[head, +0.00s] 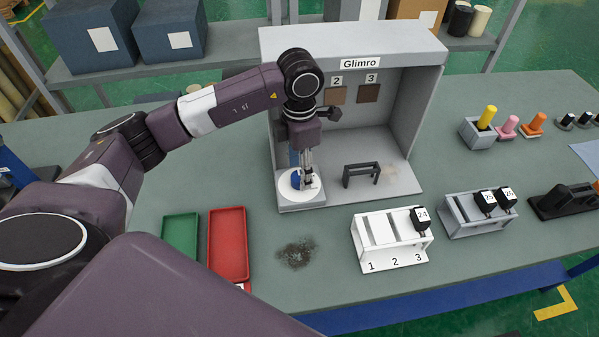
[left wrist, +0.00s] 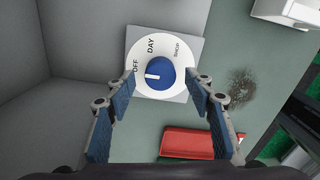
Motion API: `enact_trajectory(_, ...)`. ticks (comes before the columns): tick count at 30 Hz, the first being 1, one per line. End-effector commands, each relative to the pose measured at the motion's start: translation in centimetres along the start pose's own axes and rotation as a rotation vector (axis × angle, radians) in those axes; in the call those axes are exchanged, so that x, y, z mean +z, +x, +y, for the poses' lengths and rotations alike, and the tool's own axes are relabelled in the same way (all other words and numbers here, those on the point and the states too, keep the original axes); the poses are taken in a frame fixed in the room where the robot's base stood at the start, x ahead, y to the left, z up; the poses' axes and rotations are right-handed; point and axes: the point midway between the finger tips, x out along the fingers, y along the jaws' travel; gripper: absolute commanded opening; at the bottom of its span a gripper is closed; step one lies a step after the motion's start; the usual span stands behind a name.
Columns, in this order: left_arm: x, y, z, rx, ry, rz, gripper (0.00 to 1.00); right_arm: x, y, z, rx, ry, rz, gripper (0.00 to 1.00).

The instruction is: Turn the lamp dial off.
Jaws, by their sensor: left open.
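The lamp dial is a white disc (left wrist: 176,52) with a round blue knob (left wrist: 160,73) on a grey square plate. It carries the words OFF, DAY and a third word too small to read. The knob's white mark lies on its left side, close to the OFF word and slightly below it in the left wrist view. In the head view the dial (head: 286,193) is at the booth's front left corner. My left gripper (head: 305,180) points down over it, open, its fingers (left wrist: 158,80) on either side of the knob. Contact cannot be told.
The grey booth (head: 350,42) marked Glimro stands behind the dial, with a small dark stand (head: 361,173) inside. A red tray (head: 228,243), a green tray (head: 180,235), a dark crumbly patch (head: 296,253) and a white numbered rack (head: 375,262) lie in front.

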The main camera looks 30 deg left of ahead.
Motion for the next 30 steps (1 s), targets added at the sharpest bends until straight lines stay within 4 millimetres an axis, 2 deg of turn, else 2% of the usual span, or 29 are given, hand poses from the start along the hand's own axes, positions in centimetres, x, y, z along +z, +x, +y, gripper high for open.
enact_trajectory(6,0.1,-5.0,0.1,0.004,0.0,-0.005,0.49,-0.1,0.0,-0.1,-0.001,0.0,0.001,0.38)
enact_trajectory(13,0.1,-8.8,0.1,0.002,0.0,-0.004,0.49,-0.1,0.0,-0.1,-0.001,0.0,0.001,0.38)
enact_trajectory(18,0.0,-9.9,0.0,0.0,-0.001,-0.001,0.49,-0.1,0.0,-0.1,-0.002,0.0,0.002,0.38)
enact_trajectory(30,0.0,-10.0,0.0,0.0,-0.001,-0.001,0.49,-0.1,0.0,-0.2,-0.002,0.0,0.001,0.38)
